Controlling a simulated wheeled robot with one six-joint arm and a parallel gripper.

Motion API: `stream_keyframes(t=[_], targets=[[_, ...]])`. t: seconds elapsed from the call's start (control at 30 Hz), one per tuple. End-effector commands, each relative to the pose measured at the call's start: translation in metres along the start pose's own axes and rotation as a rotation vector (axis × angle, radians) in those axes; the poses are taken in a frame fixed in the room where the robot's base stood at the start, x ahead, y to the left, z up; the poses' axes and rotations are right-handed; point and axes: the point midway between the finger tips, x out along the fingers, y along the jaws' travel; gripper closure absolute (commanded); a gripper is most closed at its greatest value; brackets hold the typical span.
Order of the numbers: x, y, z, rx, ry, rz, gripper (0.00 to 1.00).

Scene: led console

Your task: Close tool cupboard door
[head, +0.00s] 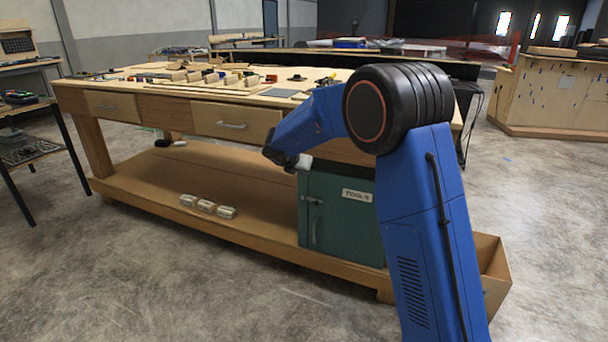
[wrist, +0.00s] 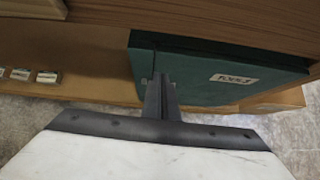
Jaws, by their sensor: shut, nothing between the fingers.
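The tool cupboard (head: 342,215) is a green box under the right part of the workbench, with a white TOOLS label and a latch and handle at the left of its front. In the wrist view the green cupboard (wrist: 215,80) lies beyond my fingers, with a dark line along its upper edge. The door looks flush or nearly so; I cannot tell whether it is fully closed. My gripper (head: 299,163) is above the cupboard's upper left corner. In the wrist view my gripper (wrist: 160,88) is shut and empty, overlapping the green front; contact cannot be made out.
The wooden workbench (head: 180,95) carries tools and blocks on top. Several small pale boxes (head: 208,206) sit on its lower shelf (head: 150,190), left of the cupboard. The concrete floor (head: 120,275) in front is clear. A wooden bin (head: 492,262) stands at the right end.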

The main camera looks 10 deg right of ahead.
Motion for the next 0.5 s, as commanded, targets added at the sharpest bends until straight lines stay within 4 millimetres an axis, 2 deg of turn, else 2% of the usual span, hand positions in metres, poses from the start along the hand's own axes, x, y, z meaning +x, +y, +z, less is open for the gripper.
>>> stream_keyframes(t=[0.5], targets=[[-0.074,0.000,-0.001,-0.001,0.000,0.001,1.00]])
